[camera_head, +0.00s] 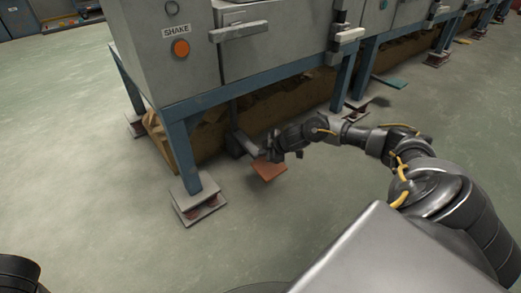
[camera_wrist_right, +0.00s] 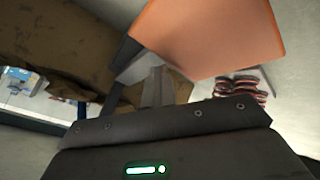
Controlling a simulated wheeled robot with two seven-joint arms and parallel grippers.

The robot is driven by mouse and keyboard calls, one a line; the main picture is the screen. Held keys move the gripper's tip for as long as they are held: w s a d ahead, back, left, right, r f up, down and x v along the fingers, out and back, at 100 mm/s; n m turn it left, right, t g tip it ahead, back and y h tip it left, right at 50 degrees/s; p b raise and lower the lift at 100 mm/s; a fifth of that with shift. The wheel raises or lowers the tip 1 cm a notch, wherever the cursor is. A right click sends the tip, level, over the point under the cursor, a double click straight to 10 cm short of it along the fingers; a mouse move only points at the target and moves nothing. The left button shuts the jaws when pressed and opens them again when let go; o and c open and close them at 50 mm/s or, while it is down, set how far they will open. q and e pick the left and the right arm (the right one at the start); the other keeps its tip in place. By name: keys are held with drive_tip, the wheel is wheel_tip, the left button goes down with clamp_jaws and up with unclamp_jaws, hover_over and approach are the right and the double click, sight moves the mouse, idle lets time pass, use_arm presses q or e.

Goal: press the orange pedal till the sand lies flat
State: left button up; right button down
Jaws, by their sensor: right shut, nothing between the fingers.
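The orange pedal (camera_head: 268,170) is a flat plate low over the floor, in front of the blue frame of the grey machine (camera_head: 165,65). My right gripper (camera_head: 266,153) is shut and empty, right at the pedal's rear edge in the head view. In the right wrist view the pedal (camera_wrist_right: 215,35) fills the upper middle, just beyond the gripper's dark body. I cannot tell whether the fingers touch the pedal or hover over it. No sand surface is clearly visible. My left gripper is not in view.
An orange button (camera_head: 181,48) under a SHAKE label is on the machine's front. A blue leg on a padded foot (camera_head: 199,205) stands left of the pedal. Brown rough material (camera_head: 207,140) lies under the machine. The green floor in front is clear.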

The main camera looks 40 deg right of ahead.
drive_tip(key=shift+s+f, duration=0.3)
drive_tip(key=shift+f, duration=0.4)
idle(0.3)
drive_tip(key=shift+r+p, duration=0.6)
drive_tip(key=shift+p, duration=0.05)
drive_tip(key=shift+r+p, duration=0.5)
drive_tip(key=shift+p, duration=0.05)
drive_tip(key=shift+r+p, duration=0.75)
drive_tip(key=shift+p, duration=0.05)
wheel_tip(320, 180, up, 2)
drive_tip(key=shift+w+r+p, duration=0.1)
drive_tip(key=shift+r+p, duration=0.05)
drive_tip(key=shift+p, duration=1.1)
drive_tip(key=shift+w+r, duration=0.1)
drive_tip(key=shift+w, duration=0.1)
